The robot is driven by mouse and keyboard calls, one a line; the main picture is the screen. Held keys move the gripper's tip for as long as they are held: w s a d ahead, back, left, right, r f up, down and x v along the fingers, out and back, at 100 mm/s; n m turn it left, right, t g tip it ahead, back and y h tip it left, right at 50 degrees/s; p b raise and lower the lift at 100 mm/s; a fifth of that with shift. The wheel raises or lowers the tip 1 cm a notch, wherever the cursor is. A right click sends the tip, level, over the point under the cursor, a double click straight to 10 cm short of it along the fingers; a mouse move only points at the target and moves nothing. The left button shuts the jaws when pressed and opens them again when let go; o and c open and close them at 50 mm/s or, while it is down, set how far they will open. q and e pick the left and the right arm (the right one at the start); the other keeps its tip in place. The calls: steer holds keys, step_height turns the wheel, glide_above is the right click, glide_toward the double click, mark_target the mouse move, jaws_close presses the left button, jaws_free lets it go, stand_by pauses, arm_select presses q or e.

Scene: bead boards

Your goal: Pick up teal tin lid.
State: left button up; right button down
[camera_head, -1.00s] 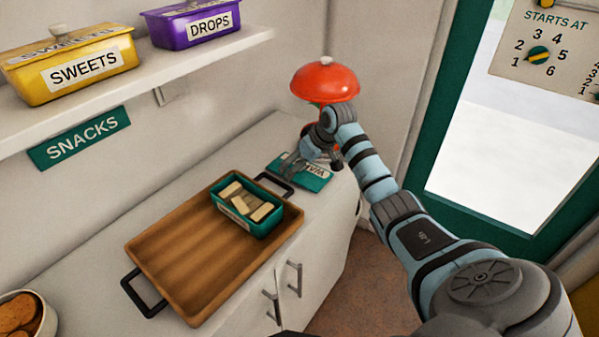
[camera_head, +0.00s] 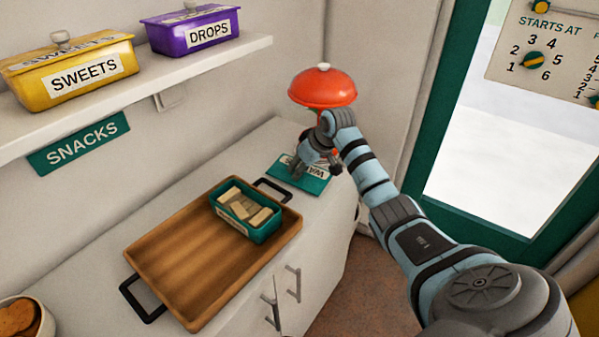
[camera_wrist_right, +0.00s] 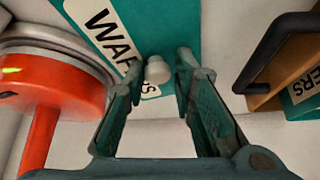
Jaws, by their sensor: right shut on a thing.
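The teal tin lid (camera_head: 316,186) lies on the white counter behind the tray, with a white label and a pale round knob. It also shows in the right wrist view (camera_wrist_right: 210,25), where its knob (camera_wrist_right: 157,70) sits between the fingertips. My right gripper (camera_head: 306,170) is over the lid, its fingers shut on the knob; it also shows in the right wrist view (camera_wrist_right: 160,72). The arm hides part of the lid in the head view. I cannot tell any gap under the lid. My left gripper is not in view.
A wooden tray (camera_head: 165,260) with black handles holds an open teal tin (camera_head: 262,230) of wafers. A red-domed object (camera_head: 322,88) stands close behind my right gripper. A shelf (camera_head: 200,75) carries yellow (camera_head: 70,70) and purple (camera_head: 195,32) tins. A biscuit bowl (camera_head: 45,322) is front left.

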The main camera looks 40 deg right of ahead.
steer(key=shift+s+a+f, duration=0.1)
steer(key=shift+s+f, duration=0.05)
steer(key=shift+f, duration=0.15)
